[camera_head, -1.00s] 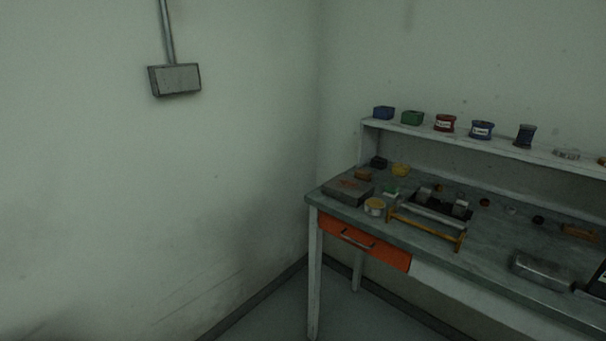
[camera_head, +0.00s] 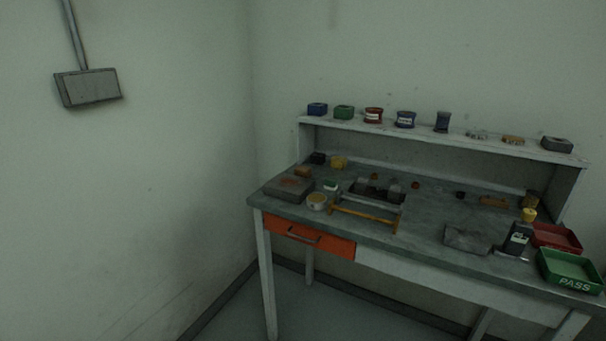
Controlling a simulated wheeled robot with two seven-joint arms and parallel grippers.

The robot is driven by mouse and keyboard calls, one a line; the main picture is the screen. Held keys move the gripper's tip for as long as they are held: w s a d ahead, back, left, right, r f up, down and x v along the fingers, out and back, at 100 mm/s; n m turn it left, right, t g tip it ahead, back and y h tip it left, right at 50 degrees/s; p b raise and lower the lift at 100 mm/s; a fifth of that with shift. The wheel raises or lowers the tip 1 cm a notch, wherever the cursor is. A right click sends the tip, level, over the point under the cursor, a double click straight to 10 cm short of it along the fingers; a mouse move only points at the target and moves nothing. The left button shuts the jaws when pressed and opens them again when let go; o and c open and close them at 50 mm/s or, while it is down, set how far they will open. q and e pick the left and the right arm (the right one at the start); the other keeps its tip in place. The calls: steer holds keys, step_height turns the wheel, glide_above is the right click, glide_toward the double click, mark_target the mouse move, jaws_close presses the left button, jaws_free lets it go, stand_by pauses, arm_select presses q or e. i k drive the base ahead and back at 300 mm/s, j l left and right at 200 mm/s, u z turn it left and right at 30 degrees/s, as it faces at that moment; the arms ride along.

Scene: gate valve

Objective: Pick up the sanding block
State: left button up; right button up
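No thing here can be told for certain as the sanding block. A small orange-brown block (camera_head: 302,171) lies at the back left of the workbench (camera_head: 425,225), behind a flat grey slab (camera_head: 288,188) with a reddish patch. Another low orange-brown piece (camera_head: 493,201) lies at the back right of the bench top. Both are too small to make out in detail. Neither of my grippers is in view.
An orange drawer (camera_head: 308,237) sits under the bench's left end. A yellow-handled frame (camera_head: 364,214), a grey metal box (camera_head: 467,239), a dark bottle (camera_head: 517,238), a red tray (camera_head: 556,237) and a green PASS tray (camera_head: 569,269) crowd the top. A shelf (camera_head: 420,133) with containers runs behind.

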mark_target(304, 172)
steer(key=i+j+z, duration=0.5)
steer(key=j, duration=0.3)
steer(key=i+j+z, duration=0.25)
steer(key=j, duration=0.25)
steer(key=i, duration=0.05)
